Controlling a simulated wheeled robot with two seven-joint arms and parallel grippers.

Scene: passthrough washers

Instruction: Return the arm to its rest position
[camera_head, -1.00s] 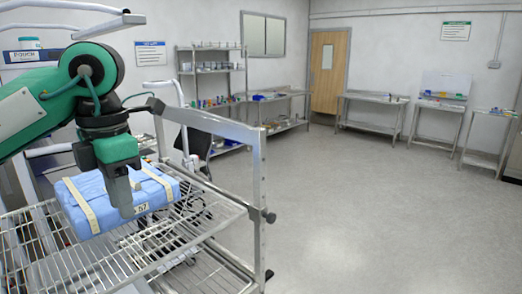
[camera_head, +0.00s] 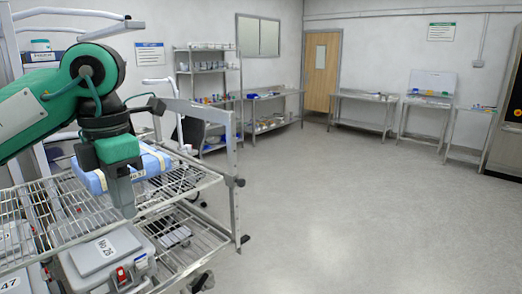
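My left gripper (camera_head: 122,192) hangs fingers-down at the left of the view, over the near part of a wire rack cart (camera_head: 190,190). Its fingers overlap each other from this angle, so I cannot tell whether they are apart. A blue wrapped package (camera_head: 152,163) with pale straps and a small label lies on the cart's top wire shelf, behind the gripper and partly hidden by it. I see nothing hanging from the gripper. My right gripper is not in view.
Grey lidded boxes (camera_head: 100,255) with number labels stand lower in the cart. The cart's upright end frame (camera_head: 232,170) is right of the gripper. Shelves (camera_head: 208,80) and steel tables (camera_head: 365,105) line the back walls. The floor (camera_head: 350,220) to the right is clear.

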